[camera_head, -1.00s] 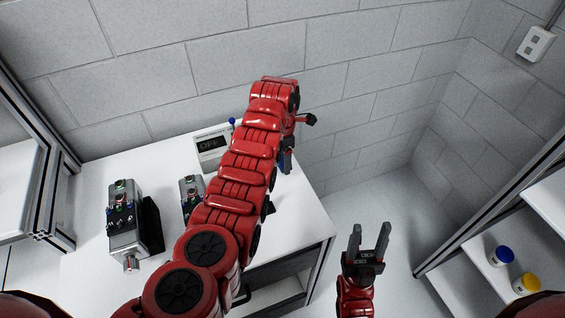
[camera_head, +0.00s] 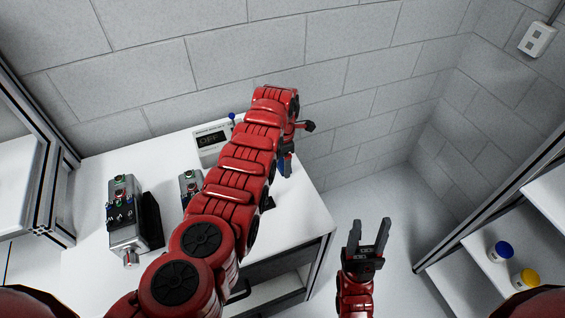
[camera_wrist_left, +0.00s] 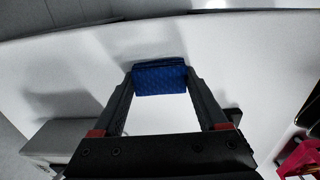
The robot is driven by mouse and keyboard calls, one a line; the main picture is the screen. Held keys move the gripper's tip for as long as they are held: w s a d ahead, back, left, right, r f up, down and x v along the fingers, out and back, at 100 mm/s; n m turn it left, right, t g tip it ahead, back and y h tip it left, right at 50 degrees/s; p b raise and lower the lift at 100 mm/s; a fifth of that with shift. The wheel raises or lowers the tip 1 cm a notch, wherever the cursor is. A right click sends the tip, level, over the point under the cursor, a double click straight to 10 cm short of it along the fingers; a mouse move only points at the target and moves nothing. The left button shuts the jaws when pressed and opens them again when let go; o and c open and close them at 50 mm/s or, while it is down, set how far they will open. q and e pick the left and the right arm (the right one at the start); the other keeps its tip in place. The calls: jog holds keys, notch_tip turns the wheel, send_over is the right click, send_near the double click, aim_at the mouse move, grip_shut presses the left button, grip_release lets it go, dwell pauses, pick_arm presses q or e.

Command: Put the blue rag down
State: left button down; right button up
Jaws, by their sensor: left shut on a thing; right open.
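The blue rag (camera_wrist_left: 160,78) is a small folded dark blue block between the fingertips of my left gripper (camera_wrist_left: 160,85) in the left wrist view. The left gripper is shut on it over the white table top (camera_wrist_left: 160,118). I cannot tell whether the rag touches the table. In the head view a sliver of the rag (camera_head: 281,168) shows beside the left gripper (camera_head: 285,172), near the table's right side; my left arm hides much of this area. My right gripper (camera_head: 370,235) is open and empty, right of the table.
Grey devices with knobs (camera_head: 123,215) stand on the left of the table. A box with a display reading "OFF" (camera_head: 210,142) stands at the back. A blue-lidded jar (camera_head: 499,253) and a yellow-lidded jar (camera_head: 526,281) stand on the right shelf.

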pick_arm(q)
jog(key=shift+s, duration=0.1)
jog(key=shift+c, duration=1)
grip_release()
jog(key=shift+f, duration=0.1)
jog(key=shift+o, duration=1)
jog(key=shift+f, duration=0.1)
jog(key=shift+s, duration=0.1)
